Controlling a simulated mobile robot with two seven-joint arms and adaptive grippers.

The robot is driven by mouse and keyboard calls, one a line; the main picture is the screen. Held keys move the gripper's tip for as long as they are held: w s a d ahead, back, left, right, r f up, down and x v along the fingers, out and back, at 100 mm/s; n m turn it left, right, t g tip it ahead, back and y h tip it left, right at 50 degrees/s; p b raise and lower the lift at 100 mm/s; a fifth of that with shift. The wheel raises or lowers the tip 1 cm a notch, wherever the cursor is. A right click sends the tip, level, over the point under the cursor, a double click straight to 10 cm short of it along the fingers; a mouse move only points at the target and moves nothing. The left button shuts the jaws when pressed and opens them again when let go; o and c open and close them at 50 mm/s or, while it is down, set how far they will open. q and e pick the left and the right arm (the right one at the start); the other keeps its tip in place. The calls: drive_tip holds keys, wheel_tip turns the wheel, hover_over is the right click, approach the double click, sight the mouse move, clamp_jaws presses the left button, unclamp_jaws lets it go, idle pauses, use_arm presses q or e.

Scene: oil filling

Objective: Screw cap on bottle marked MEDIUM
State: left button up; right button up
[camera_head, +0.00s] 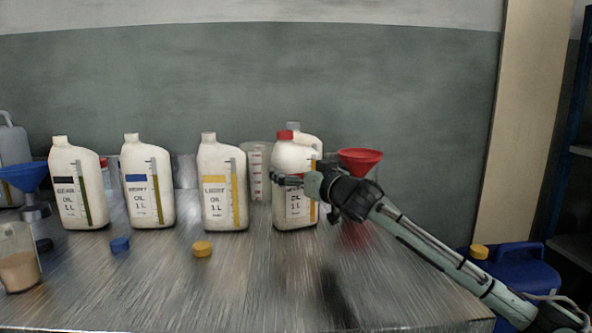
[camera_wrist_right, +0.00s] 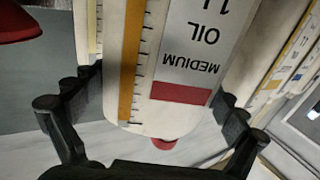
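The white MEDIUM bottle (camera_head: 291,160) stands upright toward the right of the table, with a red cap (camera_head: 285,134) at the top of its neck. In the right wrist view, its red-striped MEDIUM label (camera_wrist_right: 181,93) appears upside down and the red cap (camera_wrist_right: 165,143) shows at the lower edge. My right gripper (camera_head: 290,181) reaches in from the right at the bottle's upper body. In the wrist view, its fingers (camera_wrist_right: 165,98) lie along both sides of the bottle and appear to touch it. Whether the cap's threads are engaged cannot be seen. My left gripper is not in view.
GEAR (camera_head: 75,165), HEAVY (camera_head: 136,165) and LIGHT (camera_head: 212,165) oil bottles stand uncapped to the left. Blue (camera_head: 120,244) and yellow (camera_head: 202,249) caps lie in front. A red funnel (camera_head: 360,158) stands close right. The front middle of the metal table (camera_head: 200,295) is clear.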

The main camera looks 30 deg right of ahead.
drive_tip(key=shift+r, duration=0.15)
drive_tip(key=shift+s, duration=0.2)
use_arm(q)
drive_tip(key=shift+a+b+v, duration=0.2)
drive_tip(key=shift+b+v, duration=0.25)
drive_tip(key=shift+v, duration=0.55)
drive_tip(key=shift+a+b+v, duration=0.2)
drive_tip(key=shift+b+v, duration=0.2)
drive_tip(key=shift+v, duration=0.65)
use_arm(e)
drive_tip(key=s+a, duration=0.1)
drive_tip(key=s, duration=1)
drive_tip(key=shift+s, duration=0.3)
